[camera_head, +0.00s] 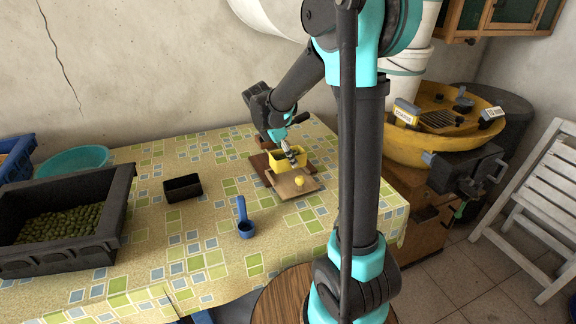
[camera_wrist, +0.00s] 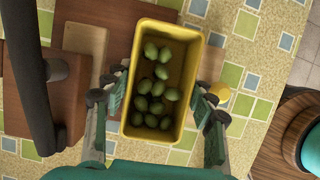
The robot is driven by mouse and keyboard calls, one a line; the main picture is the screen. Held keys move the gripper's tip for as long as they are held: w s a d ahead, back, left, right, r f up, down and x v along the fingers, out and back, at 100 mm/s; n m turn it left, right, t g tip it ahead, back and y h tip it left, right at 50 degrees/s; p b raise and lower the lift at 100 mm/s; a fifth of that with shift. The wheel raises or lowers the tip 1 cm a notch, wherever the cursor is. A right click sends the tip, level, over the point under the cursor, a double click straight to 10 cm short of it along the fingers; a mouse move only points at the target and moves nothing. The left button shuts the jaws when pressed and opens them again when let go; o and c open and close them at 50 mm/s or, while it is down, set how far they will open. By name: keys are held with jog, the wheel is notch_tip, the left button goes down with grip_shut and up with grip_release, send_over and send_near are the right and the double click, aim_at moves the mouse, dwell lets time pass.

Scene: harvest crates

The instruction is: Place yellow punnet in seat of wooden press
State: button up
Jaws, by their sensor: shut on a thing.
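The yellow punnet (camera_head: 279,163) is at the wooden press, and several green olives lie in it in the wrist view (camera_wrist: 186,62). My gripper (camera_head: 289,150) is shut on the punnet, with one finger at each long side in the wrist view (camera_wrist: 158,103). The wooden press (camera_head: 258,161) has a dark brown base and a pale board (camera_head: 285,188) with a round yellow knob (camera_head: 299,180). In the wrist view a pale rectangular patch (camera_wrist: 85,42) shows left of the punnet on the brown wood (camera_wrist: 105,12). The punnet hides what lies beneath it; I cannot tell whether it touches the press.
A dark bar (camera_wrist: 32,80) stands left of the punnet in the wrist view. A small black tray (camera_head: 182,187) and a blue scoop (camera_head: 245,228) lie on the table. A dark crate of olives (camera_head: 122,205) and a teal bowl (camera_head: 72,160) are at the left.

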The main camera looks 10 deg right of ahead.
aim_at(288, 164)
jog(key=shift+f, duration=2)
jog(key=o, duration=1.2)
jog(key=shift+f, duration=0.1)
jog(key=shift+c, duration=0.2)
